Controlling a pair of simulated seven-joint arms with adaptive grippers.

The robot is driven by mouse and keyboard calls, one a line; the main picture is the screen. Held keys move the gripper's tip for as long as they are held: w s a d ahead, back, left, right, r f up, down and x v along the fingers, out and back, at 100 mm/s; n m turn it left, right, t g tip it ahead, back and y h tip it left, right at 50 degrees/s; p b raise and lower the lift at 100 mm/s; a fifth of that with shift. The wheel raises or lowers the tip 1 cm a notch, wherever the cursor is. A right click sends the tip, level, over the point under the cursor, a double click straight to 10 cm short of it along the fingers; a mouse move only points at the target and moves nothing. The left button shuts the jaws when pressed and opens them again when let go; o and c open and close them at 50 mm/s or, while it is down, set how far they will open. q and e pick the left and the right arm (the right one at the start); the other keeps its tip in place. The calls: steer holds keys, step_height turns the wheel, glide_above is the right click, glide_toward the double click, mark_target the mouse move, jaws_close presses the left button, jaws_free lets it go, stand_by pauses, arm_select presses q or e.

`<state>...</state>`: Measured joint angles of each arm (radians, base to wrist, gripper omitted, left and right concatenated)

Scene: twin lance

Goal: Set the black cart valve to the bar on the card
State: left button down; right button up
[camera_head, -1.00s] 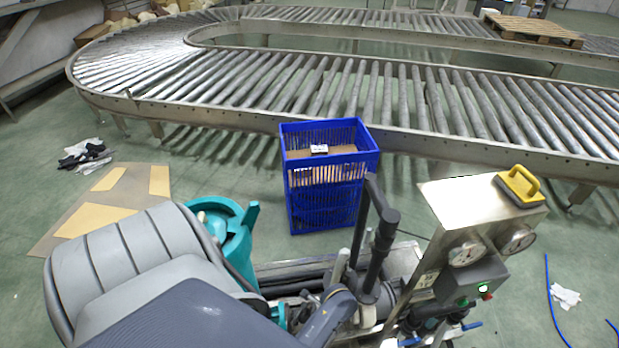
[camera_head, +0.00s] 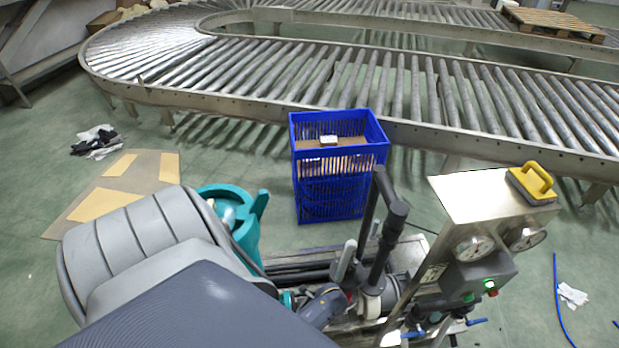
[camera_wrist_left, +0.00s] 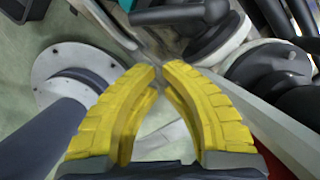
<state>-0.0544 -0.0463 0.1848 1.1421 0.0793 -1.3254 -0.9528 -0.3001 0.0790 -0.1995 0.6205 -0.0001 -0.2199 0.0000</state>
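The steel cart cabinet (camera_head: 480,200) stands at lower right in the head view. It carries two round gauges (camera_head: 474,248) and a dark box with green and red lights (camera_head: 470,277). An upright black pipe handle (camera_head: 390,212) stands left of it. I cannot tell which black part is the valve. A small pale label (camera_head: 433,273) is on the cabinet side, and a white card-like piece (camera_head: 328,140) lies in the blue crate; neither is readable. My left gripper (camera_wrist_left: 160,68) has its yellow fingertips together and empty, near dark round cart parts. My right gripper is out of view.
The blue crate (camera_head: 340,190) stands behind the cart. A roller conveyor (camera_head: 300,85) curves across the back. A yellow-handled block (camera_head: 531,183) sits on the cabinet; a blue hose (camera_head: 558,300) lies right.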

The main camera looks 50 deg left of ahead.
arm_select(q)
steer(key=shift+s+a+f, duration=0.15)
steer(key=shift+s+a, duration=0.1)
steer(key=shift+a, duration=0.45)
steer(key=shift+s+a+f, duration=0.1)
steer(key=shift+s+a, duration=0.1)
steer(key=shift+a, duration=0.45)
